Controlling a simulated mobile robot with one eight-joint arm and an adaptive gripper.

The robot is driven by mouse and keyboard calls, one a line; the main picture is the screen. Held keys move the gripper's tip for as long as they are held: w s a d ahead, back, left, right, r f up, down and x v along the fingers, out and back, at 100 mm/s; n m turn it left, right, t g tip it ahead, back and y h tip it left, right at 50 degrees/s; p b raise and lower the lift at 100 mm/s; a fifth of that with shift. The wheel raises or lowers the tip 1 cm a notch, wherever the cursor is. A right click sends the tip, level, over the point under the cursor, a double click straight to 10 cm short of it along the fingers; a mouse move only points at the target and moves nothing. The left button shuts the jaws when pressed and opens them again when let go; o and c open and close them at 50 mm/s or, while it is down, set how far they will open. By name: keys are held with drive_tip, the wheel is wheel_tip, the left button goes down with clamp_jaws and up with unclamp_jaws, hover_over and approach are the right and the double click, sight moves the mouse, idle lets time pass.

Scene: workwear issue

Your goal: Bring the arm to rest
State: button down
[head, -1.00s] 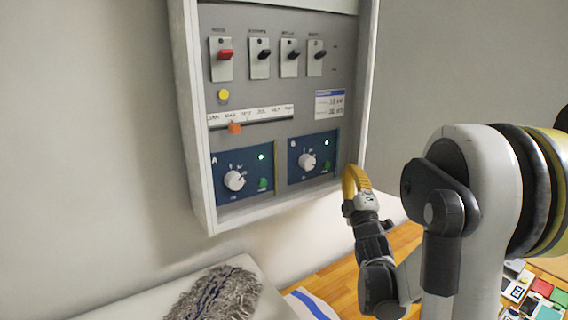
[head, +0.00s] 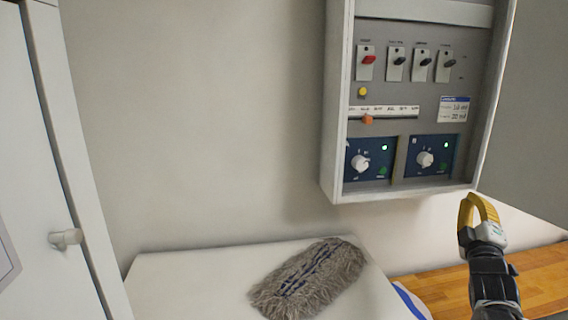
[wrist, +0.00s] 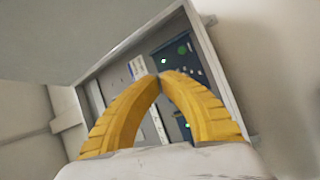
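My gripper (head: 479,208) has yellow fingers and is in the lower right of the head view, just below the right bottom corner of the wall panel (head: 334,150). In the wrist view the two curved fingers of my gripper (wrist: 160,77) meet at their tips, with nothing seen held between them. The panel's grey frame (wrist: 215,70) is behind the fingers there. Much of my arm is outside the head view.
The panel has a red switch (head: 368,58), several dark switches, a yellow button (head: 362,92), an orange slider (head: 368,119) and two white dials. A grey shaggy mop head (head: 308,280) lies on a white surface (head: 185,275). A white door (head: 30,180) stands left; a wooden top (head: 545,275) is right.

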drive_tip(key=s+a+f+m+g+y+b, duration=0.2)
drive_tip(key=a+f+g+b, duration=0.15)
drive_tip(key=a+f, duration=0.3)
drive_tip(key=s+a+f+m+g+y+b, duration=0.1)
drive_tip(key=a+f+m+g+y+b, duration=0.15)
drive_tip(key=a+f+b, duration=0.35)
drive_tip(key=s+a+f+m+g+y+b, duration=0.2)
drive_tip(key=s+a+f+g+b, duration=0.1)
drive_tip(key=s+a+f, duration=0.5)
drive_tip(key=s+a+f+m+g+y+b, duration=0.2)
drive_tip(key=s+a+f, duration=0.6)
drive_tip(key=s+f, duration=0.4)
drive_tip(key=shift+s+g+b, duration=0.2)
drive_tip(key=shift+g+b, duration=0.4)
drive_tip(key=shift+b, duration=0.15)
